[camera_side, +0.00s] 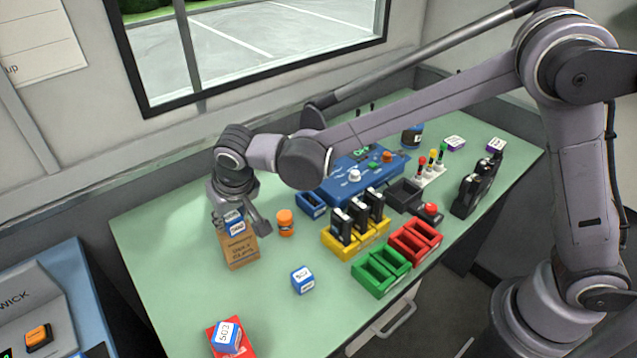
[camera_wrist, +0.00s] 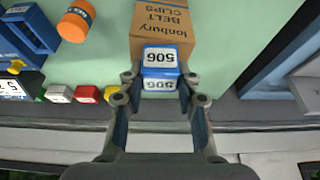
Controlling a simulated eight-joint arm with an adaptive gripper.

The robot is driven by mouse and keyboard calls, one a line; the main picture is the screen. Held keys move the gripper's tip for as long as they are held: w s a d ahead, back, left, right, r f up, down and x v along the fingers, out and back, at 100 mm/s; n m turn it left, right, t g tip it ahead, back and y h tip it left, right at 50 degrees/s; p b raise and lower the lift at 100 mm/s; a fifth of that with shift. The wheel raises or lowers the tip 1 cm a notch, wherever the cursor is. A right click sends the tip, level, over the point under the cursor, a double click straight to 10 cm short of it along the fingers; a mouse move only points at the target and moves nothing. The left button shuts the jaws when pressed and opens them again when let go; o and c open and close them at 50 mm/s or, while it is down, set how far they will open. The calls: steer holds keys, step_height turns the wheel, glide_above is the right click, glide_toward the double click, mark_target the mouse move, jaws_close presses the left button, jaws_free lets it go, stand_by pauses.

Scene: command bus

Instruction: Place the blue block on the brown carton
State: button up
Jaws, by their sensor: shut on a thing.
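My gripper (camera_side: 239,221) is shut on a blue block with a white label reading 506 (camera_wrist: 160,56); its fingers (camera_wrist: 160,79) sit on either side of the block. The held block also shows in the side view (camera_side: 235,227), partly hidden by the fingers. The brown carton (camera_side: 241,252) stands upright on the green table at its left part, directly under the block. In the wrist view the carton (camera_wrist: 162,22) shows beyond the block, with print on its face. I cannot tell whether the block touches the carton's top.
Another blue block (camera_side: 302,280) lies in front, and one marked 503 (camera_side: 226,337) sits on a red base (camera_side: 250,345). Yellow (camera_side: 345,250), red and green racks (camera_side: 380,272) stand to the right.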

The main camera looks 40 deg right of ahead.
steer(key=o, duration=1.1)
steer(key=shift+o, duration=0.2)
steer(key=v, duration=1.1)
steer(key=s+d+r, duration=0.1)
steer(key=s+d, duration=0.2)
steer(key=d, duration=0.5)
steer(key=s+d+r, duration=0.2)
steer(key=d, duration=0.5)
steer(key=s+d+f+t, duration=0.2)
steer(key=s+d+f, duration=0.3)
steer(key=s+d, duration=0.5)
steer(key=d, duration=0.3)
steer(key=shift+s+f+t, duration=0.2)
steer(key=shift+s+t, duration=0.05)
steer(key=shift+t, duration=0.05)
